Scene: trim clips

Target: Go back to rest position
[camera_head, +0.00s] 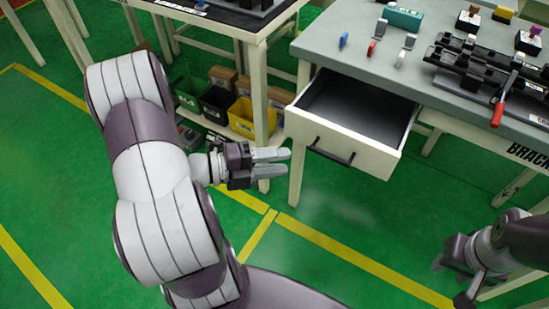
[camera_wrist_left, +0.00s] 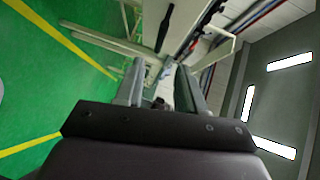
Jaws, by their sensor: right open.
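My left gripper (camera_head: 272,162) is held in front of the table legs, to the left of an open drawer (camera_head: 357,115). Its two fingers are apart with nothing between them. In the left wrist view the left gripper (camera_wrist_left: 160,85) also shows parted, empty fingers. My right gripper (camera_head: 455,284) is low at the right edge of the head view, in front of the table and apart from it. Its fingers are small and partly dark there. The drawer is pulled out, and its visible inside is empty.
The grey tabletop (camera_head: 345,38) holds dark clip racks (camera_head: 490,75), a red-handled tool (camera_head: 498,112), a teal box (camera_head: 403,17) and several small clips. Bins (camera_head: 216,102) stand on a low shelf at left. Green floor with yellow lines is clear in front.

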